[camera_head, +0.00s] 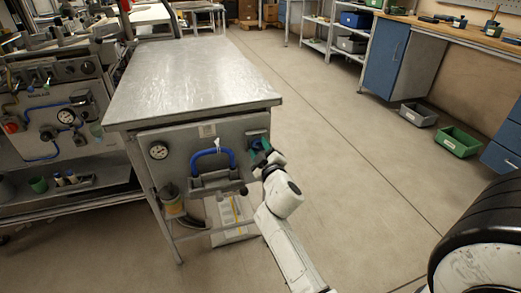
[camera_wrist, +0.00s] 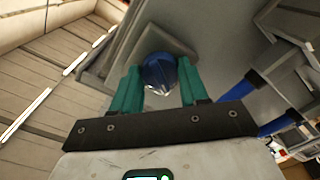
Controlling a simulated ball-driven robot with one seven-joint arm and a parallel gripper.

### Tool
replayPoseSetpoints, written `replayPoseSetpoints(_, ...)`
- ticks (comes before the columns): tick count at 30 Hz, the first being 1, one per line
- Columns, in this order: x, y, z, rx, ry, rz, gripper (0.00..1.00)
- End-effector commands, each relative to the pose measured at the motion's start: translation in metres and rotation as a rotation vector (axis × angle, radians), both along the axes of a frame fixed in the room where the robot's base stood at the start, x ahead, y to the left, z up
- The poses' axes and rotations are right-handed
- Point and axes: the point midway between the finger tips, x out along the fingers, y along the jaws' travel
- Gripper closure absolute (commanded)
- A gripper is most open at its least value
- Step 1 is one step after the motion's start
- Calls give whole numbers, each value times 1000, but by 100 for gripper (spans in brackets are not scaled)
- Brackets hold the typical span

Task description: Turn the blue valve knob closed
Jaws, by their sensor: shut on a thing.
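The blue valve knob (camera_wrist: 160,72) shows in the wrist view on a grey square mount. My gripper (camera_wrist: 158,88) has its green fingers on either side of the knob, shut on it. In the head view my gripper (camera_head: 264,154) is at the right end of the panel under the steel table, where the knob is mostly hidden by the fingers. How far the knob is turned cannot be told.
The steel table (camera_head: 190,80) stands above the panel. A green bin (camera_head: 458,141) lies on the floor at right. Open floor (camera_head: 340,150) lies right of the table.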

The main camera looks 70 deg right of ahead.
Motion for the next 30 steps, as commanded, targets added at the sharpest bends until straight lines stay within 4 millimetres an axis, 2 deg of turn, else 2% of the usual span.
replayPoseSetpoints(15, 1, 1, 0, -288, 337, 3, 87)
replayPoseSetpoints(30, 1, 1, -1, -398, 468, 4, 87)
